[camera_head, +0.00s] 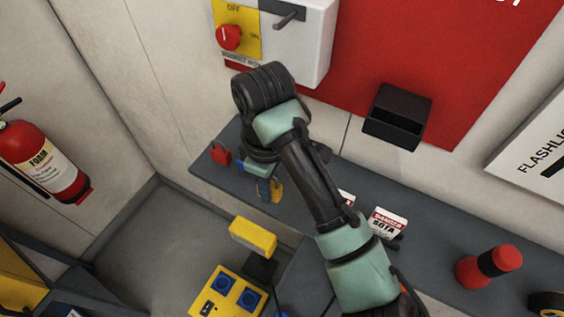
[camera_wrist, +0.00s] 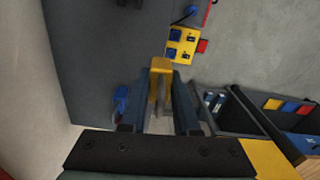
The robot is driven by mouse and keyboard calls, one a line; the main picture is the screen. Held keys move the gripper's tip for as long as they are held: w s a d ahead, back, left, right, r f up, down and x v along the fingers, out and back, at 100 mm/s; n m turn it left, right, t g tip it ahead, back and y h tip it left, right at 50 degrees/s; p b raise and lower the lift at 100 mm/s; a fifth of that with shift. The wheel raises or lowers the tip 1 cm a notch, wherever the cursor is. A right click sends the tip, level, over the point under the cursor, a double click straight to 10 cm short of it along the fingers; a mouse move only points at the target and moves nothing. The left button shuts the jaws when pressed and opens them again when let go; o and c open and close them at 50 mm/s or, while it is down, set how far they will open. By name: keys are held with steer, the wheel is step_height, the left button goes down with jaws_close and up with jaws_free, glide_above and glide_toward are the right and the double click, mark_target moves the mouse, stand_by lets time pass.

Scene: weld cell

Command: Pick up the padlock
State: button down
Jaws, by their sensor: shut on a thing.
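My gripper (camera_head: 267,192) hangs at the front edge of the grey shelf. In the wrist view my gripper (camera_wrist: 160,92) is shut on a yellow padlock (camera_wrist: 161,66), whose body sits between the two blue-grey fingers. In the head view the yellow padlock (camera_head: 277,186) shows beside the blue finger, partly hidden by it. A red padlock-like object (camera_head: 220,154) stands on the shelf to the left. A blue object (camera_wrist: 121,101) lies just left of the fingers in the wrist view. I cannot tell whether the held padlock still touches the shelf.
The grey shelf (camera_head: 448,240) runs along the wall, bearing danger tags (camera_head: 388,223) and a red flashlight (camera_head: 488,266). A black holder (camera_head: 398,117) and a switch box (camera_head: 310,40) are on the wall above. A yellow socket box (camera_head: 229,293) stands below; a fire extinguisher (camera_head: 45,160) hangs left.

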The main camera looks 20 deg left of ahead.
steer(key=s+a, duration=0.2)
steer(key=s, duration=1.1)
steer(key=shift+s+a, duration=0.25)
steer(key=shift+a, duration=0.05)
